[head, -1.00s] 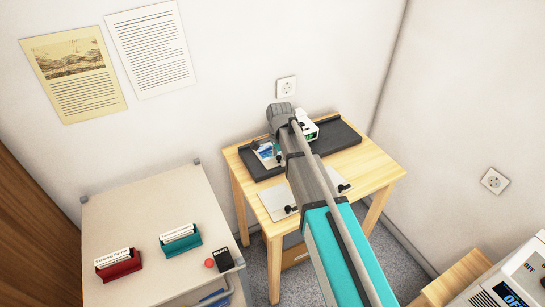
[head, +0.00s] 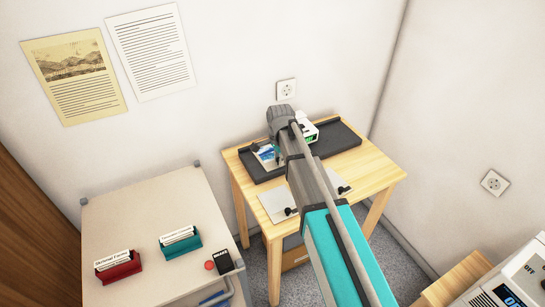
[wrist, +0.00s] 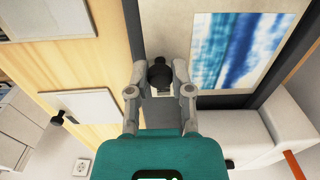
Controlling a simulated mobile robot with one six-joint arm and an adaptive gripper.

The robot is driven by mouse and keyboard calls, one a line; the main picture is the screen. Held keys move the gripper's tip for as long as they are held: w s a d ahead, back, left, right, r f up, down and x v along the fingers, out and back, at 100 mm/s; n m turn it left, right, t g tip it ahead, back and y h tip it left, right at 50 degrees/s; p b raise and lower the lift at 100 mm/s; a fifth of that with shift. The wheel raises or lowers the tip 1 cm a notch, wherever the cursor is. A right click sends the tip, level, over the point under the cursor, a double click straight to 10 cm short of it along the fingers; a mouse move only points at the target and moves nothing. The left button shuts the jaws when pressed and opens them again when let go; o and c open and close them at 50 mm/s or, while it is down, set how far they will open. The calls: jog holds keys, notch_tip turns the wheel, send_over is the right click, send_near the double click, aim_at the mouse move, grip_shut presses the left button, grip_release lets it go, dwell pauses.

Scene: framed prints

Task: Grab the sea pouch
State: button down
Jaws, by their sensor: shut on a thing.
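The sea pouch (head: 267,154) is a pale flat sheet with a blue-and-white sea picture, at the left part of the dark tray (head: 343,139) on the wooden table. It also shows in the wrist view (wrist: 236,50), with a black knob (wrist: 159,72) at its near side. My gripper (wrist: 160,76) has its two fingers closed around that knob. The pouch appears to lie at the tray; whether it is lifted I cannot tell. In the head view my arm hides part of the tray and most of the gripper.
Another pale sheet (head: 274,204) with a black knob lies at the table's front left. A beige cabinet (head: 140,220) with red and teal card holders stands left. Walls close the back and right.

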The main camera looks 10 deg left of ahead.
jog(key=shift+r, duration=0.2)
notch_tip(320, 180, up, 2)
jog(key=p, duration=0.2)
jog(key=shift+r+p, duration=0.1)
jog(key=shift+p, duration=0.2)
jog(key=s+d+r+p, duration=0.4)
jog(key=s+r+p, duration=0.6)
jog(key=s, duration=0.3)
jog(key=shift+s+d+r, duration=0.2)
